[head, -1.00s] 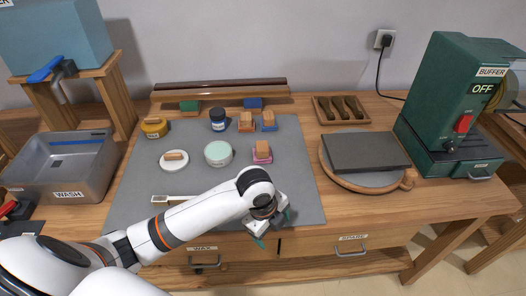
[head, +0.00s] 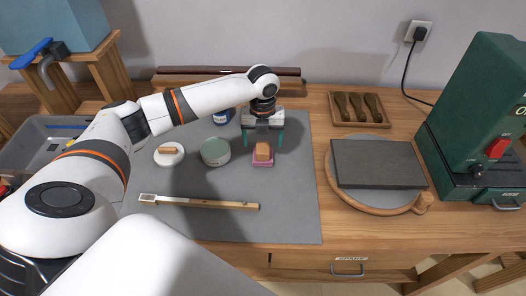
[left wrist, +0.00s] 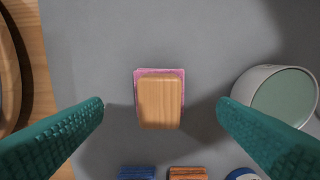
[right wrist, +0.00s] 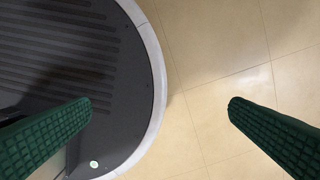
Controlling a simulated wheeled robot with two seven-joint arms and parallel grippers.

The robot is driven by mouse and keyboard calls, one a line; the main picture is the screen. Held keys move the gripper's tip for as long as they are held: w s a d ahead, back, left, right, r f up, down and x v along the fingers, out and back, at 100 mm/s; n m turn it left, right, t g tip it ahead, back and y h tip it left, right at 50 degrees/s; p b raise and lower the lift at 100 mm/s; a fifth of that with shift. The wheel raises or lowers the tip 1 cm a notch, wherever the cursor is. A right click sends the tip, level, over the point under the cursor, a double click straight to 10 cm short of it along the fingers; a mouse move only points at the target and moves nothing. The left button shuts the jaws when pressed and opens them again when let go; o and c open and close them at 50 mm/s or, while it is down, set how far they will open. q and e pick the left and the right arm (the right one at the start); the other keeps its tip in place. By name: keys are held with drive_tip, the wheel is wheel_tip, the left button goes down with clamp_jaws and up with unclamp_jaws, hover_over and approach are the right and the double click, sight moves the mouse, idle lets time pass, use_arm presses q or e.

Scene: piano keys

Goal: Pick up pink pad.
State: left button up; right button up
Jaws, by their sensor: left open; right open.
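The pink pad (head: 263,163) lies on the grey mat with a wooden block handle (head: 263,152) on top. In the left wrist view the pad (left wrist: 159,72) shows as a pink rim around the wooden handle (left wrist: 160,102). My left gripper (head: 263,143) is open above the pad, its green fingers (left wrist: 160,103) apart on either side of the handle, not touching it. My right gripper (right wrist: 160,103) is open and empty, over the floor.
A dark slab (head: 378,164) on a round board is to the right. The mat's (head: 295,215) front right is clear.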

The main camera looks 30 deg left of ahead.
sight(263, 147)
use_arm(q)
drive_tip(key=shift+w+f, duration=0.2)
drive_tip(key=shift+f, duration=0.35)
drive_tip(key=shift+w+f, duration=0.1)
drive_tip(key=shift+f, duration=0.15)
wheel_tip(263, 147, down, 2)
drive_tip(key=shift+f+p, duration=0.1)
drive_tip(key=shift+p, duration=0.35)
wheel_tip(263, 147, down, 2)
drive_tip(key=shift+a+f, duration=0.1)
drive_tip(key=shift+f, duration=0.3)
drive_tip(key=shift+c, duration=0.8)
drive_tip(key=c, duration=0.9)
use_arm(e)
drive_tip(key=shift+w+a+r, duration=0.1)
drive_tip(key=shift+w+r, duration=0.55)
drive_tip(key=shift+w, duration=0.35)
